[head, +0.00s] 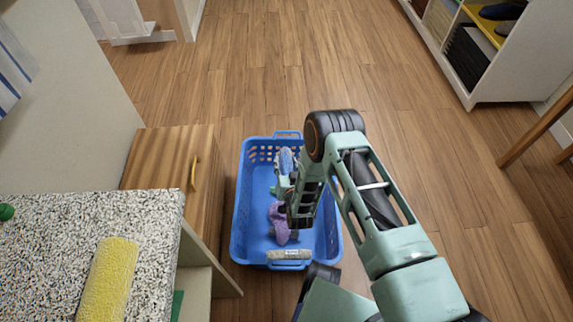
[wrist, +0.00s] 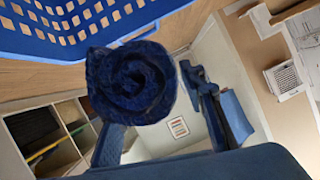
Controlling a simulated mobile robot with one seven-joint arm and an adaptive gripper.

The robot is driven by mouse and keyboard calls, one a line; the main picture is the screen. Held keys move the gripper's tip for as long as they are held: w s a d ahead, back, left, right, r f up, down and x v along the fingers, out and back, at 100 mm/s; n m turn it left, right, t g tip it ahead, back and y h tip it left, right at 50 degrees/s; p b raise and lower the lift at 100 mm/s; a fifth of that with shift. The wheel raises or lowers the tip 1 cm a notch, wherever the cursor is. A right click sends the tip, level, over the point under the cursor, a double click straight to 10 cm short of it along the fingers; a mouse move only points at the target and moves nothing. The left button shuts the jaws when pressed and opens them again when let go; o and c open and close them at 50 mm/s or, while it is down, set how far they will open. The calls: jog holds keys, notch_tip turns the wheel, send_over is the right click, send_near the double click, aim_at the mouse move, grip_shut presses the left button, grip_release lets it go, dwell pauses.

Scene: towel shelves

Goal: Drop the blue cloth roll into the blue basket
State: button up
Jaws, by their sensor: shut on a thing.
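The blue basket (head: 240,225) stands on the wooden floor, with slotted walls. Its wall also shows at the upper left of the wrist view (wrist: 60,40). The blue cloth roll (wrist: 130,85) fills the middle of the wrist view, its spiral end facing the camera. I cannot tell how high the roll is above the basket floor.
A purple item (head: 279,222) lies in the basket. A pale speckled piece (head: 290,255) is at its near rim. A wooden cabinet (head: 170,160) and a speckled counter (head: 150,225) with a yellow towel (head: 108,280) stand left. A white shelf (head: 510,75) is far right. The floor beyond is clear.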

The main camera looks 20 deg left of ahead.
notch_tip(320, 180, down, 6)
jog(key=b, duration=0.4)
jog(key=shift+r, duration=0.15)
jog(key=o, duration=1.2)
jog(key=shift+o, duration=0.2)
jog(key=shift+d, duration=0.1)
jog(key=shift+v, duration=3.75)
